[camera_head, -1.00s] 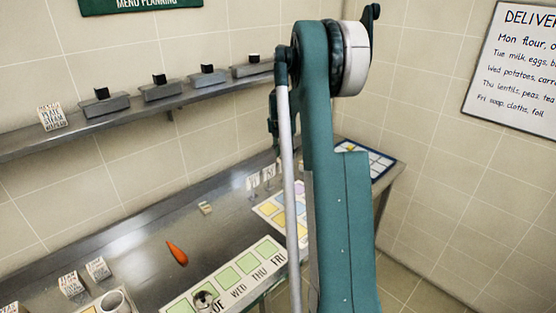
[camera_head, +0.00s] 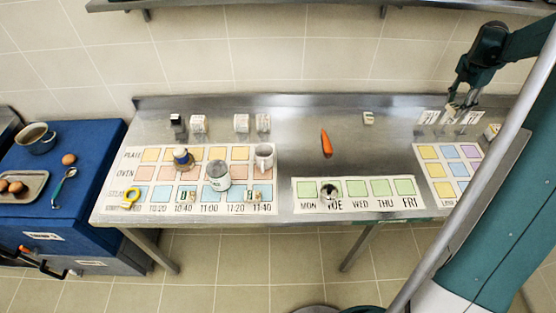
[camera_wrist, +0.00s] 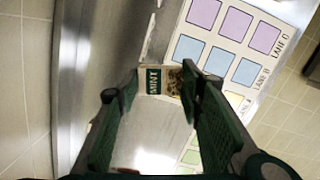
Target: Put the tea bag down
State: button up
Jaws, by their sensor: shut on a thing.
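My gripper (camera_head: 458,102) is over the right end of the steel table, near its back. In the wrist view my gripper (camera_wrist: 160,84) is shut on a small packet labelled MINT, the tea bag (camera_wrist: 153,81). It is pinched between the fingertips. In the head view the tea bag is too small to make out clearly. The lane board (camera_head: 433,170), with yellow, blue and purple squares, lies in front of the gripper. In the wrist view the lane board (camera_wrist: 262,52) shows to the upper right of the tea bag.
Small white label cards (camera_head: 430,117) stand by the gripper. A small pale block (camera_head: 369,118), a carrot (camera_head: 326,143) and a weekday board (camera_head: 384,202) are on the middle of the table. A mug (camera_head: 264,154) and canister (camera_head: 217,175) stand left. Bare steel lies around the carrot.

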jog(key=w+a+f+n, duration=0.1)
jog(key=w+a+n, duration=0.2)
jog(key=a, duration=2.3)
jog(key=w+a+f+n, duration=0.2)
jog(key=w+a+n, duration=0.1)
jog(key=a, duration=2.2)
jog(key=w+a+f+n, duration=0.1)
jog(key=w+a+n, duration=0.25)
jog(key=a, duration=2.25)
jog(key=s+a+f+n, duration=0.1)
jog(key=s+a, duration=0.6)
jog(key=a, duration=0.8)
jog(key=s+a+f+n+y, duration=0.1)
jog(key=s+a, duration=0.5)
jog(key=a, duration=1)
jog(key=s+a+f+n+t, duration=0.1)
jog(key=s+a+n, duration=0.2)
jog(key=s+a, duration=0.4)
jog(key=a, duration=0.8)
jog(key=shift+s+a, duration=0.3)
jog(key=shift+a, duration=0.05)
jog(key=shift+f, duration=0.1)
jog(key=shift+f, duration=3.15)
